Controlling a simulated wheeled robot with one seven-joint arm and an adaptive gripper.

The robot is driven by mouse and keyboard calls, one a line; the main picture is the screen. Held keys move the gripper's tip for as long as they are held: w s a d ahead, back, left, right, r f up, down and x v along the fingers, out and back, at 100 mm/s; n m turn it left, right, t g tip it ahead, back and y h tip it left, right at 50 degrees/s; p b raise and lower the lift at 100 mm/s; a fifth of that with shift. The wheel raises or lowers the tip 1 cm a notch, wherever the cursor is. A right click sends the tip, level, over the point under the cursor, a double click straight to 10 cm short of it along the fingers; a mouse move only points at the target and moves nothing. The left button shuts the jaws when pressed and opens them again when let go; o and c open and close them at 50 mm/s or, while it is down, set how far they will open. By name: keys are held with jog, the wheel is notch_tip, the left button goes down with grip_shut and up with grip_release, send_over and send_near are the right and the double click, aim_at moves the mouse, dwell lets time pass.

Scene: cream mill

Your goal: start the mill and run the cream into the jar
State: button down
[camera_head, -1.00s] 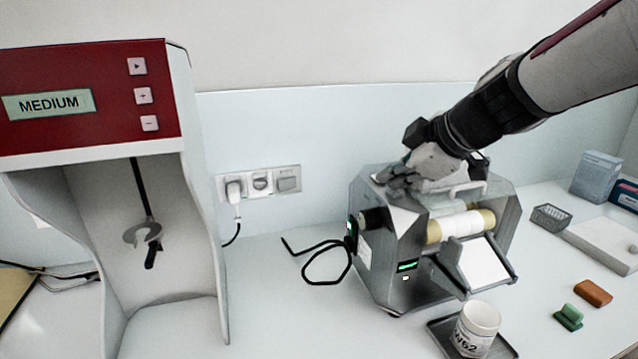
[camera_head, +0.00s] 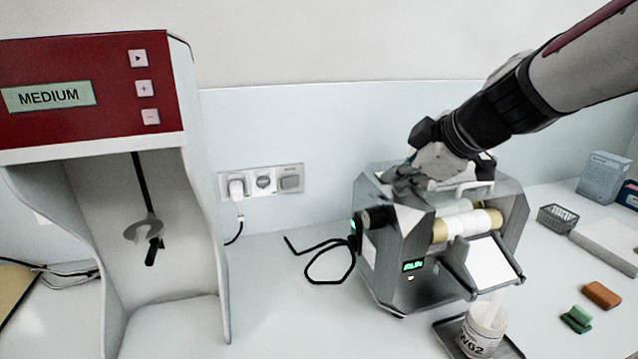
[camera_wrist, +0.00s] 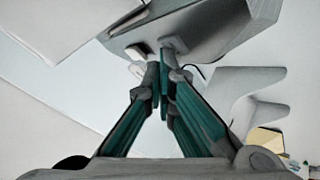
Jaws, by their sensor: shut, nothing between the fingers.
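The grey mill (camera_head: 395,275) stands on the bench with pale rollers (camera_head: 462,224) at its front and a lit green display (camera_head: 413,266). Its tilted white apron (camera_head: 490,262) slopes down over the jar. The white labelled jar (camera_head: 484,330) stands upright on a dark tray (camera_head: 448,334); a pale stream of cream (camera_head: 494,301) shows between apron and jar mouth. My gripper (camera_head: 403,192) is over the mill's top left, by its upper edge. In the wrist view my gripper (camera_wrist: 163,85) has its teal-lined fingers together and empty. Whether the fingertips touch the mill I cannot tell.
A mixer (camera_head: 90,95) with a red panel reading MEDIUM stands at left. A wall socket (camera_head: 262,182) and black cable (camera_head: 330,265) lie between. At right are a green block (camera_head: 577,319), an orange block (camera_head: 602,294), a small basket (camera_head: 556,218) and boxes (camera_head: 603,177).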

aim_at(398, 193)
dwell(0.3)
jog(key=shift+r, duration=0.8)
jog(key=shift+r+p, duration=0.1)
jog(key=shift+p, duration=0.25)
jog(key=shift+r+p, duration=1.2)
jog(key=shift+r, duration=1.25)
jog(key=shift+s+f, duration=0.1)
jog(key=s+f+m+g+h, duration=0.1)
jog(key=s+f+m, duration=0.2)
jog(key=s, duration=0.6)
jog(key=s+f+m+g+h, duration=0.1)
jog(key=s+f+m, duration=0.2)
jog(key=s+m, duration=0.3)
jog(key=s+d+f+m+g+h, duration=0.1)
jog(key=s+m, duration=0.3)
jog(key=s, duration=0.7)
jog(key=shift+s+f+m+g+h, duration=0.3)
jog(key=shift+f+h, duration=0.1)
jog(key=shift+f, duration=0.5)
